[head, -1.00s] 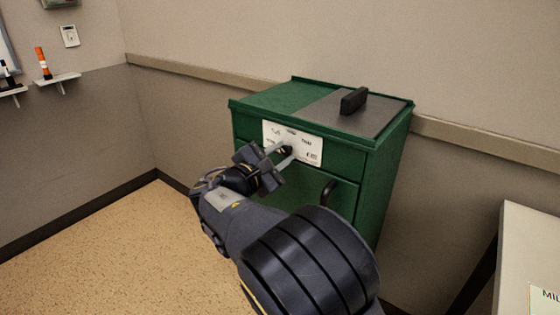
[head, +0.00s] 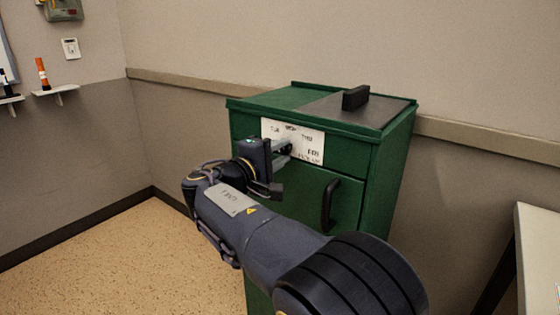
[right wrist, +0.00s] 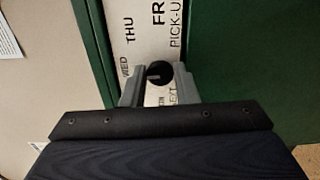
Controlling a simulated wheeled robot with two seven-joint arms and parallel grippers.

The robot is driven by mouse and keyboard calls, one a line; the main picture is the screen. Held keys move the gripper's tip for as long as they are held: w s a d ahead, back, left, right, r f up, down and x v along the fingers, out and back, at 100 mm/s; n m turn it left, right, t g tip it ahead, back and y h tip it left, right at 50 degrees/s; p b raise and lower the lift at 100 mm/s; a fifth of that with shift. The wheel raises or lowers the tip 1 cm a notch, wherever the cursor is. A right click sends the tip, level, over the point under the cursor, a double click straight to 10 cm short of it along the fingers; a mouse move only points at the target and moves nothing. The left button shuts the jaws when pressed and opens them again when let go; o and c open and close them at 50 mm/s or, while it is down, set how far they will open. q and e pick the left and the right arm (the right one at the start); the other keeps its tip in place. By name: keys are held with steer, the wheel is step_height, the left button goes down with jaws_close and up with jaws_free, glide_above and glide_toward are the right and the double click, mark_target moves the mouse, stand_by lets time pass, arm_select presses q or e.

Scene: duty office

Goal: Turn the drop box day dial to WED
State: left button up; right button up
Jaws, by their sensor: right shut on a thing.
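The green drop box (head: 265,185) stands against the wall, with a white label plate (head: 310,148) on its front. The plate also shows in the right wrist view (right wrist: 146,42), turned sideways, with WED, THU and FRI legible. The black day dial (right wrist: 158,72) sits on the plate. A pale mark on it points left in that view, roughly toward WED. My right gripper (head: 284,149) is at the dial, and its two fingers (right wrist: 159,88) are shut on it from both sides. My left gripper is not in view.
A black handle (head: 330,203) sticks out of the box front below the plate. A black grip (head: 356,97) stands on the lid. A pale table (head: 540,245) is at the right edge. Tan floor (head: 110,245) lies open at left.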

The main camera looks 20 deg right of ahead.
steer(key=shift+f+m, duration=0.1)
steer(key=shift+m, duration=0.2)
stand_by(0.4)
steer(key=o, duration=1)
steer(key=shift+c, duration=0.2)
steer(key=p+v, duration=0.1)
steer(key=v, duration=0.6)
steer(key=shift+s+a, duration=0.25)
steer(key=shift+a, duration=0.1)
steer(key=shift+a, duration=0.1)
